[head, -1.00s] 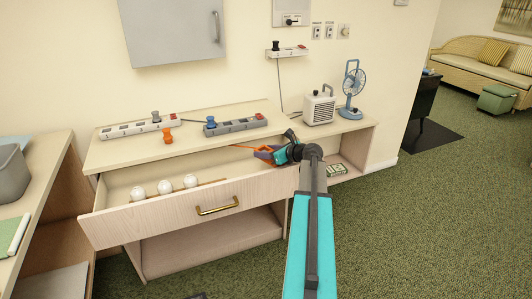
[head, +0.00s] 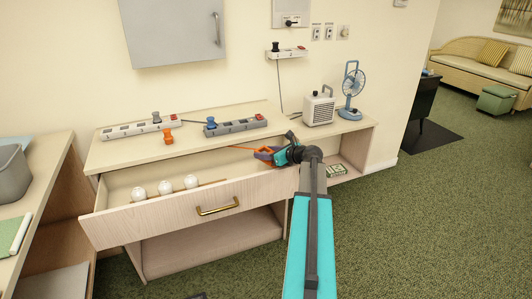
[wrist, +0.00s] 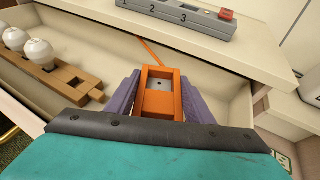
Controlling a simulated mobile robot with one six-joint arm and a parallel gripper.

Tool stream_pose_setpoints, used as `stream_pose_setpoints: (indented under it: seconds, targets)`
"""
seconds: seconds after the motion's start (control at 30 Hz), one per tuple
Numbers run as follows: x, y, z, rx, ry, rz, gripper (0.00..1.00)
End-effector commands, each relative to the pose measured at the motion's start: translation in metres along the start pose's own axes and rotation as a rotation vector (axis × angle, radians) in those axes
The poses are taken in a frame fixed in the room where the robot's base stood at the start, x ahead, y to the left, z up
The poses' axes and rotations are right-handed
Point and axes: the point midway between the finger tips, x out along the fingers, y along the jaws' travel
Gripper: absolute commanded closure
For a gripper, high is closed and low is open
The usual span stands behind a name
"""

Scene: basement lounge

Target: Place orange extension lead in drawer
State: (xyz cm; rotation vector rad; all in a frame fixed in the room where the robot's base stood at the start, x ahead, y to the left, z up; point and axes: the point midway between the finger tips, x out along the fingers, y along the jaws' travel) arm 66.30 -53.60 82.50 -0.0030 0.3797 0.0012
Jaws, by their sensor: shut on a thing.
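My gripper (head: 266,155) is shut on the orange extension lead (wrist: 160,104). In the wrist view the purple fingers sit on either side of its orange block, which has a pale centre. An orange cord runs from the block up and left; in the head view the orange lead (head: 240,148) shows as a thin strip left of the gripper. The drawer (head: 165,221) is pulled open, with a brass handle on its front. The gripper and the lead are over the right part of the open drawer; the wrist view shows its pale interior (wrist: 222,98) around them.
Several white bulbs (head: 165,187) stand in a wooden holder at the drawer's left. Two power strips lie on the cabinet top (head: 200,149), with an orange plug (head: 168,136) near them. A heater (head: 318,108) and a blue fan (head: 351,92) stand at the right.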

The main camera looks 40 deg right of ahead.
Motion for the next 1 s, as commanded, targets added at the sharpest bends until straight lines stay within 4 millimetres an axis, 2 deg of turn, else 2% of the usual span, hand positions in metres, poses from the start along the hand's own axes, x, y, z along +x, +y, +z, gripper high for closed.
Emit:
stream_pose_setpoints:
  seconds: [0.03,0.07,0.17,0.57,0.77,1.0]
  targets:
    - [0.004,0.003,-0.013,-0.001,0.017,0.007,0.88]
    - [0.004,0.003,-0.014,-0.001,0.018,0.008,0.49]
    - [0.004,0.003,-0.014,-0.001,0.018,0.008,0.34]
    - [0.004,0.004,-0.013,-0.002,0.019,0.01,0.34]
    - [0.0,0.004,-0.002,-0.002,0.017,0.009,0.34]
    - [-0.039,0.003,0.001,0.0,0.013,0.004,0.34]
